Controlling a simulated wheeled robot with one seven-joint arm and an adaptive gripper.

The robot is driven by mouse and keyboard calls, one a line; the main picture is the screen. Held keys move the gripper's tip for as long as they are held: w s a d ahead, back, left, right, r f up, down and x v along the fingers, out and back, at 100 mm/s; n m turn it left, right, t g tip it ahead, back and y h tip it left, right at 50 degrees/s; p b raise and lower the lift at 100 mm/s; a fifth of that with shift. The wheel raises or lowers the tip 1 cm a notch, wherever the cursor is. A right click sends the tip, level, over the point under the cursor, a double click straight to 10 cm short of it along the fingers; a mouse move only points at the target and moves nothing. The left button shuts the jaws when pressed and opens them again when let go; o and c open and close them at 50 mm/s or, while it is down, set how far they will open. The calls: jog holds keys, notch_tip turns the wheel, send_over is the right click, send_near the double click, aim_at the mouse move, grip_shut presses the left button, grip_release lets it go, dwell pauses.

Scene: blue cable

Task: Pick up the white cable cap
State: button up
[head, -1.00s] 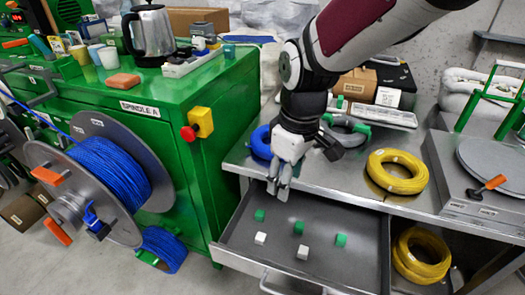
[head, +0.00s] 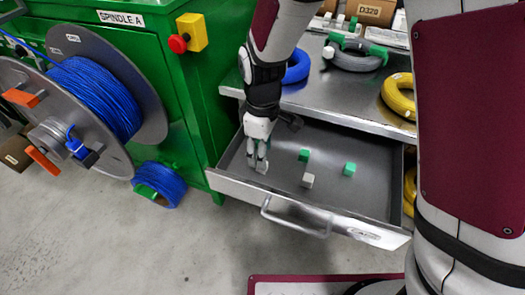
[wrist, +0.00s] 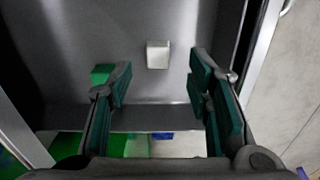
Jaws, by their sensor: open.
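Two small white cable caps lie in the open grey drawer (head: 335,200). The left white cap (head: 262,168) is right by my fingertips in the head view, partly covered by them. In the wrist view a white cap (wrist: 157,54) lies on the drawer floor, seen in the gap between my fingers and apart from both. The other white cap (head: 308,180) sits further right. My gripper (head: 257,161) points down inside the drawer's left part. It is open and empty, with its green-padded fingers spread in the wrist view (wrist: 160,78).
Green caps (head: 304,154) (head: 349,169) lie to the right in the drawer. A green cap (wrist: 102,74) is partly behind my left finger in the wrist view. The drawer's left wall and front handle (head: 295,217) are close. The green cabinet (head: 190,110) stands left.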

notch_tip(320, 180, down, 6)
jog(key=shift+w+r+b, duration=0.15)
jog(key=shift+b, duration=1.1)
jog(key=c, duration=0.9)
